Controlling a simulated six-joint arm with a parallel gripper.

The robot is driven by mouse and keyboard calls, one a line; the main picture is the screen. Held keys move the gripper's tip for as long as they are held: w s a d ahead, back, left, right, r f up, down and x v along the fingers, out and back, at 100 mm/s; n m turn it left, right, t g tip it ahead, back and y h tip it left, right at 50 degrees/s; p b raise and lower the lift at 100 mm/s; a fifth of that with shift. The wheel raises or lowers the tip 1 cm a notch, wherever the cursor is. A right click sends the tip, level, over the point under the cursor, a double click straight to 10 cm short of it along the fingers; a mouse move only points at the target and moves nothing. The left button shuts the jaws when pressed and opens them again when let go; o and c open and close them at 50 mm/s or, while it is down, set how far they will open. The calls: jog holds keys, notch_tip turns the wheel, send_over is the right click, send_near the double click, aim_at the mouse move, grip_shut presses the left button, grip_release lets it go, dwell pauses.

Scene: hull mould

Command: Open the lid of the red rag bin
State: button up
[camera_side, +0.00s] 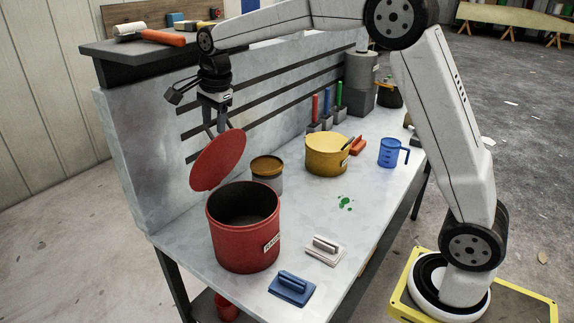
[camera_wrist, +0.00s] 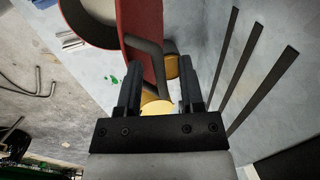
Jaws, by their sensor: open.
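The red rag bin (camera_side: 243,240) stands on the bench near its front left corner, its dark inside showing. Its red lid (camera_side: 218,161) is raised and steeply tilted over the bin's far left rim. In the wrist view the lid (camera_wrist: 145,25) shows nearly edge-on, with the bin's dark opening (camera_wrist: 97,12) to its left. A dark grey curved bar (camera_wrist: 152,58) lies by the lid, near the fingertips. My gripper (camera_side: 217,130) is open, close to the lid's upper edge; both fingers (camera_wrist: 160,78) show apart. Contact with the lid cannot be told.
A brown-topped tin (camera_side: 267,173) stands just behind the bin, with a yellow bucket (camera_side: 326,155) and blue jug (camera_side: 393,153) farther right. The grey back panel (camera_side: 150,140) rises behind the lid.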

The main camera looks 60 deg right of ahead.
aim_at(233, 133)
jog(key=s, duration=0.1)
jog(key=s+f, duration=0.1)
jog(key=s, duration=0.3)
jog(key=shift+s+f, duration=0.25)
jog(key=shift+f, duration=0.15)
jog(key=s+f, duration=1.1)
jog(key=f, duration=0.2)
notch_tip(233, 133, up, 8)
jog(key=s+f+n, duration=0.6)
jog(key=f+n, duration=0.2)
jog(key=n, duration=0.6)
jog(key=shift+s+a, duration=0.2)
jog(key=shift+s, duration=0.2)
jog(key=shift+n, duration=0.3)
jog(key=shift+c, duration=0.2)
